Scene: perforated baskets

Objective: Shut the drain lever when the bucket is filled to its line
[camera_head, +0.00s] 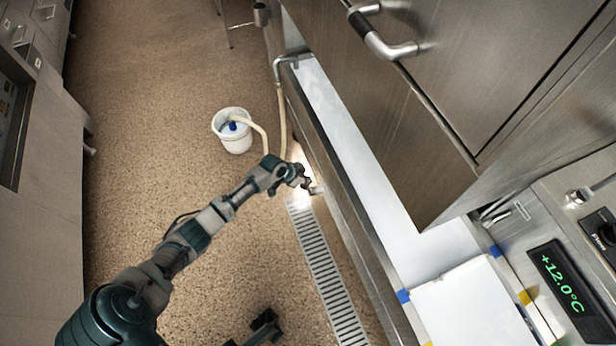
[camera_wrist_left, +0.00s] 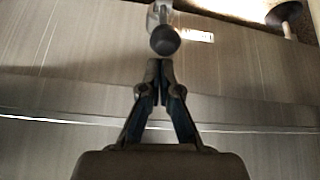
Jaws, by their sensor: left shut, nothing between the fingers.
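The white bucket (camera_head: 236,143) stands on the floor in the head view, with a pale hose running over its rim. A small blue patch shows inside it; I cannot make out a fill line or the level. My left gripper (camera_head: 305,181) is low beside the counter's base, right of the bucket. A short metal lever (camera_head: 317,190) shows just by its fingertips. In the left wrist view, my left gripper (camera_wrist_left: 160,66) is shut and empty. Its tips point at a dark round knob (camera_wrist_left: 164,40) on a metal stem, just ahead; I cannot tell whether they touch.
A slotted floor drain (camera_head: 325,270) runs along the counter's base. The hose (camera_head: 283,120) comes from a bent metal pipe (camera_head: 288,61). Steel cabinets (camera_head: 430,110) overhang the right side. A display (camera_head: 562,283) reads +12.0°C. Floor left of the bucket is clear.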

